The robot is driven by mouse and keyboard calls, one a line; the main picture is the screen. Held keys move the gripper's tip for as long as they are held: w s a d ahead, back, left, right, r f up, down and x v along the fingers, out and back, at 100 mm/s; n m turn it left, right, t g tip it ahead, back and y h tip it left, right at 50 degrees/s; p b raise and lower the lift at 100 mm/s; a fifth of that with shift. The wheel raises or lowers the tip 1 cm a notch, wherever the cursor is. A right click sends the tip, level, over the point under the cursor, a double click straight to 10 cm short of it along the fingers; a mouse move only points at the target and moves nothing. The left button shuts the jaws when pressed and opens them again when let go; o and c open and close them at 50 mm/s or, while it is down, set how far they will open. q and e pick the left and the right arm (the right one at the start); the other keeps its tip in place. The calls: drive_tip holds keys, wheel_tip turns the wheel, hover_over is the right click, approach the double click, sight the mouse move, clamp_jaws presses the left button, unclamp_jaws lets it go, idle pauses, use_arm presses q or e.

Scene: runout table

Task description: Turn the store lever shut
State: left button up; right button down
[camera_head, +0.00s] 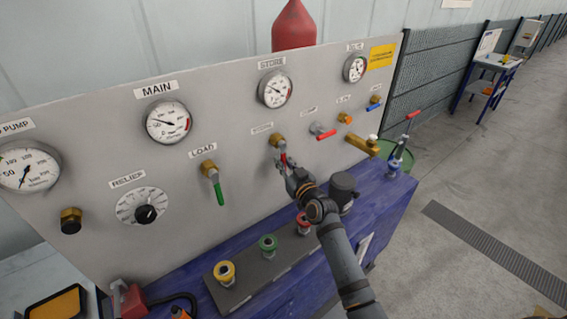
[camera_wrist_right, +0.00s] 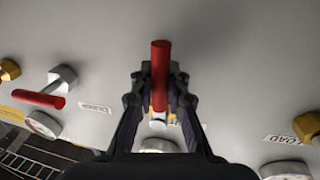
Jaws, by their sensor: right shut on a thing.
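The store lever (camera_head: 283,158) is a red handle on a brass valve (camera_head: 278,140) below the STORE gauge (camera_head: 274,88) on the grey panel. Its handle hangs roughly downward, partly hidden by my gripper in the head view. My right gripper (camera_head: 284,166) is shut on this handle. In the right wrist view the red handle (camera_wrist_right: 160,62) stands between the two fingers of the right gripper (camera_wrist_right: 160,92), its end sticking out past them. My left gripper is in neither view.
The load lever (camera_head: 218,190) with a green handle is to the left. The red dump lever (camera_head: 324,133) is close on the right and also shows in the wrist view (camera_wrist_right: 40,98).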

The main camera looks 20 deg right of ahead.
idle(0.3)
drive_tip(key=shift+w+f+b, duration=0.15)
drive_tip(key=shift+f+b, duration=0.1)
drive_tip(key=shift+b, duration=0.25)
drive_tip(key=d+r+n+b, duration=0.1)
drive_tip(key=d+n+b, duration=0.1)
drive_tip(key=n+b, duration=0.3)
drive_tip(key=w+d+r+n+t+y+b, duration=0.1)
drive_tip(key=n+b, duration=0.4)
drive_tip(key=b, duration=0.5)
drive_tip(key=w+d+r+n+y+b, duration=0.1)
drive_tip(key=n+b, duration=0.3)
drive_tip(key=b, duration=0.4)
drive_tip(key=shift+d+r+n+t, duration=0.2)
drive_tip(key=shift+d+n+t, duration=0.15)
drive_tip(key=shift+d, duration=0.45)
drive_tip(key=n+b, duration=0.1)
drive_tip(key=r+n+y+b, duration=0.1)
drive_tip(key=shift+d+r+n, duration=0.15)
drive_tip(key=shift+r+n, duration=0.1)
drive_tip(key=shift+n, duration=0.1)
drive_tip(key=shift+r+n+y+b, duration=0.6)
drive_tip(key=shift+r+n+b, duration=0.2)
drive_tip(key=shift+n, duration=0.7)
drive_tip(key=c, duration=1.3)
unclamp_jaws()
drive_tip(key=shift+s+r, duration=0.1)
drive_tip(key=shift+r, duration=0.1)
